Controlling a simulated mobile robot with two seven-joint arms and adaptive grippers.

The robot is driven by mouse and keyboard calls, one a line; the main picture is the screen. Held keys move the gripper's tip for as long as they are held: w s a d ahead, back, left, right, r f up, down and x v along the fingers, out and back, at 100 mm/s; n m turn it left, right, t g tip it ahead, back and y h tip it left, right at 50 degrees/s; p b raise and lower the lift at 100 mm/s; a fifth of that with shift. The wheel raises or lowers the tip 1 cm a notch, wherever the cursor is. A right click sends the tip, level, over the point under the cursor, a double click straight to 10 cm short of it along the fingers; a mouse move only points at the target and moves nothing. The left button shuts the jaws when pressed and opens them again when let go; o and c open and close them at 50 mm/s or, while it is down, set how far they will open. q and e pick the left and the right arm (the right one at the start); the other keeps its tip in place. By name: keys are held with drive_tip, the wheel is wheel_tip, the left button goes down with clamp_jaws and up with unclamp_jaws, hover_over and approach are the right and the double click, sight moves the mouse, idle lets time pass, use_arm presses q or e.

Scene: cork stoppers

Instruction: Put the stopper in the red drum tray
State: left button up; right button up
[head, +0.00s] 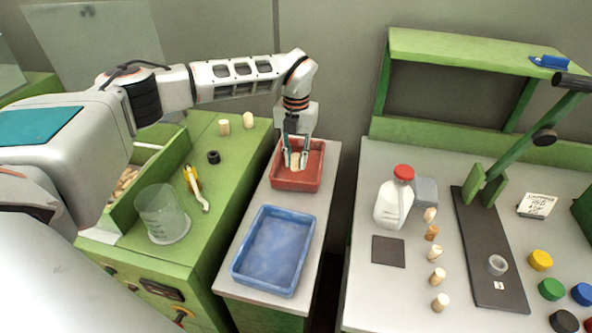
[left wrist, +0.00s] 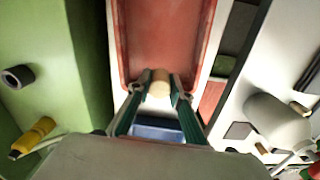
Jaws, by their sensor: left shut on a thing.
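The red tray (head: 313,181) stands at the back of the narrow white-topped stand. My left gripper (head: 295,162) reaches down over it and is shut on a pale cork stopper (head: 295,160). In the left wrist view the stopper (left wrist: 160,84) sits between the two fingertips (left wrist: 160,90), over the near part of the red tray (left wrist: 168,45). I cannot tell whether the stopper touches the tray floor. My right gripper is in neither view.
An empty blue tray (head: 273,250) is in front of the red one. On the right table are a red-capped bottle (head: 394,199), several stoppers (head: 437,278) and a green-armed press (head: 490,245).

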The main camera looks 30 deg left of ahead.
sight(296, 171)
use_arm(q)
drive_tip(key=shift+f, duration=2.55)
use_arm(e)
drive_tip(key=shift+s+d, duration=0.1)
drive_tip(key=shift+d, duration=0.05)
use_arm(q)
drive_tip(key=shift+f, duration=0.1)
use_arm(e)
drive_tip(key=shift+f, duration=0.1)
use_arm(q)
drive_tip(key=o, duration=0.7)
wheel_tip(296, 171, up, 11)
drive_tip(key=shift+r+b, duration=0.1)
drive_tip(key=shift+b, duration=0.4)
drive_tip(key=shift+r, duration=0.55)
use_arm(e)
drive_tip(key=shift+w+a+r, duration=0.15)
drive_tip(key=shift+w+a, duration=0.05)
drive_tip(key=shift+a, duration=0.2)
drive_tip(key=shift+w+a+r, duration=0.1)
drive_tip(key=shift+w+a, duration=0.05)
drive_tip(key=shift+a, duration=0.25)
use_arm(q)
drive_tip(key=shift+s+d+f, duration=0.1)
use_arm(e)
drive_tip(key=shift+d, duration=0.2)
